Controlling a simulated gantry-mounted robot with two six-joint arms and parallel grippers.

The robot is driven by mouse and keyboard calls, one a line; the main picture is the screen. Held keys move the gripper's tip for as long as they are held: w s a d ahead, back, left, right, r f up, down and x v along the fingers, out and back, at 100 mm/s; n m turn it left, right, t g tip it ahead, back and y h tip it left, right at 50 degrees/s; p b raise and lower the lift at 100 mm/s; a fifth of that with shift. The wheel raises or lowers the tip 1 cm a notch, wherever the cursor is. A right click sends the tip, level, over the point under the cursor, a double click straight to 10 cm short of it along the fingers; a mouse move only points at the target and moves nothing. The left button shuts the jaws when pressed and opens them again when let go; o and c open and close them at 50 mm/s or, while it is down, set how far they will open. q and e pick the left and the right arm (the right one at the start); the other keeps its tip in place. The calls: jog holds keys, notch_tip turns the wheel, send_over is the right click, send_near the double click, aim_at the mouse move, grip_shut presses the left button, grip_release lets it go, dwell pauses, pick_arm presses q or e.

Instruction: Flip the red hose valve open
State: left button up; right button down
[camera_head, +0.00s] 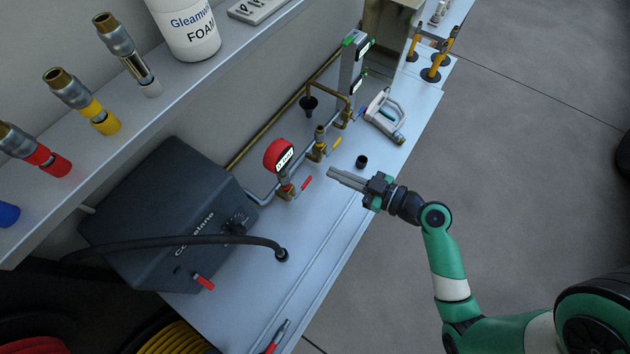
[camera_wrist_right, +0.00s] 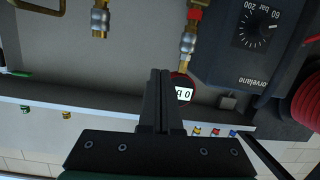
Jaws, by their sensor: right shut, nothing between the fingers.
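The red hose valve is a brass valve (camera_head: 286,192) below a round red gauge (camera_head: 279,155), on the light counter. Its red lever (camera_head: 306,183) points up and to the right, away from the wall. My right gripper (camera_head: 331,172) is shut and empty, its fingertips a short way right of the lever and apart from it. In the right wrist view, the shut fingers (camera_wrist_right: 160,73) stand beside the gauge (camera_wrist_right: 184,88), with the brass valve (camera_wrist_right: 189,32) and red lever (camera_wrist_right: 195,13) beyond. My left gripper is not in view.
A dark grey machine (camera_head: 165,215) with a black hose (camera_head: 180,241) stands left of the valve.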

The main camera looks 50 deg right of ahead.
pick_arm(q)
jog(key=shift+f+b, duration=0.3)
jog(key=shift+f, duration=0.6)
pick_arm(e)
jog(key=shift+m+h, duration=0.3)
jog(key=shift+m, duration=0.4)
jog(key=s+f, duration=0.2)
jog(key=f, duration=0.1)
jog(key=s+f, duration=0.1)
jog(key=f, duration=0.1)
jog(key=shift+w, duration=0.1)
jog(key=b, duration=0.3)
send_over(303, 188)
jog(key=s+d, duration=0.2)
jog(key=d, duration=0.1)
notch_tip(303, 188, down, 2)
pick_arm(q)
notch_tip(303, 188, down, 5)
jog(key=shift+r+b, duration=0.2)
jog(key=shift+b, duration=0.65)
pick_arm(e)
notch_tip(303, 188, down, 4)
jog(key=shift+a+f, duration=0.1)
jog(key=shift+f, duration=0.05)
